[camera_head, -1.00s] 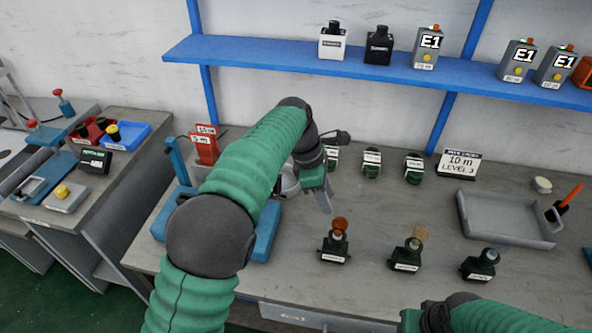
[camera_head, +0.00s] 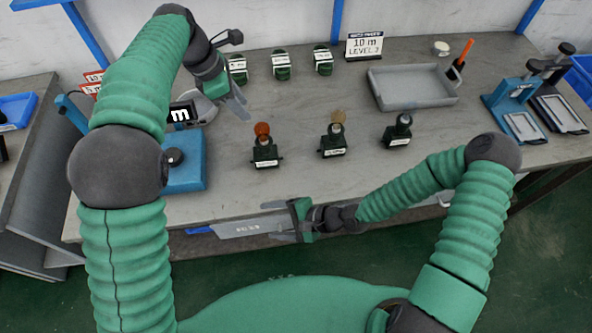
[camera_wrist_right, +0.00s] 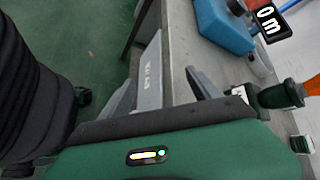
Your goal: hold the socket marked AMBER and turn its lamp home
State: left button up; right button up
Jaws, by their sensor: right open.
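Three dark green sockets stand upright in a row on the table: one with an orange lamp (camera_head: 264,150), one with a pale yellowish lamp (camera_head: 333,138), one with a dark grey top (camera_head: 398,130). Their labels are too small to read, so I cannot tell which says AMBER. My left gripper (camera_head: 238,106) hangs above the table behind and left of the orange-lamp socket; its jaw gap is unclear. My right gripper (camera_head: 279,221) is open and empty at the table's front edge, pointing left. The right wrist view shows its spread fingers (camera_wrist_right: 163,92) and the orange-lamp socket (camera_wrist_right: 275,97) at right.
More dark green units (camera_head: 281,66) stand in a back row. A grey tray (camera_head: 412,101) lies at the back right, near blue fixtures (camera_head: 517,108). A blue device with a display (camera_head: 184,160) stands at the left.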

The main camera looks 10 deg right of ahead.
aim_at(257, 135)
jog(key=w+r+m+t, duration=0.1)
jog(key=m, duration=0.1)
jog(key=w+d+r+m+t, duration=0.1)
jog(key=m, duration=0.1)
jog(key=w+r+m+t+y, duration=0.1)
jog(key=w+m, duration=0.1)
jog(key=shift+d+t, duration=0.3)
jog(key=shift+t, duration=0.1)
jog(key=w+d+r+m+t+h, duration=0.2)
jog(key=w+d+r+m+t, duration=0.4)
jog(key=m, duration=0.5)
jog(key=shift+t, duration=0.5)
jog(key=x, duration=1.5)
jog(key=shift+w+a+r, duration=0.1)
jog(key=shift+a+r, duration=0.05)
jog(key=shift+a, duration=0.15)
jog(key=shift+w+a, duration=0.2)
jog(key=shift+a, duration=0.05)
pick_arm(q)
jog(key=shift+w, duration=0.1)
jog(key=shift+d, duration=0.1)
pick_arm(e)
jog(key=shift+d, duration=0.15)
